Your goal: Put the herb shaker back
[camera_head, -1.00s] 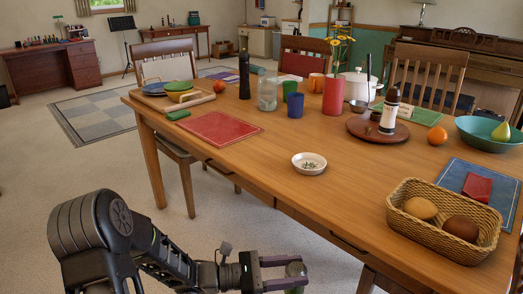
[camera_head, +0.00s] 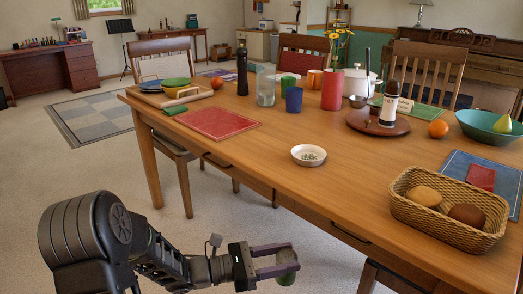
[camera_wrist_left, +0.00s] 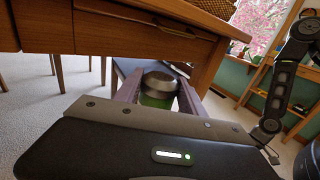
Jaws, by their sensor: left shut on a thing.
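My left gripper (camera_head: 290,257) is shut on the herb shaker (camera_head: 286,272), a small jar beside the table's near edge, lower than the tabletop. In the left wrist view the shaker (camera_wrist_left: 158,88) has a grey metal lid and a green body between the two purplish fingers. Its lower part is hidden by my gripper body. On the table, a round wooden board (camera_head: 365,127) holds a dark bottle with a white label (camera_head: 388,112). My right gripper's fingers do not show; a dark arm (camera_wrist_left: 285,75) stands at the right in the left wrist view.
The wooden table (camera_head: 265,155) has its near edge and drawers close to my left gripper. A white bowl (camera_head: 308,155) with small bits, a wicker basket (camera_head: 445,224) with bread, and a red mat (camera_head: 218,122) lie near that edge. The tabletop between bowl and round board is clear.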

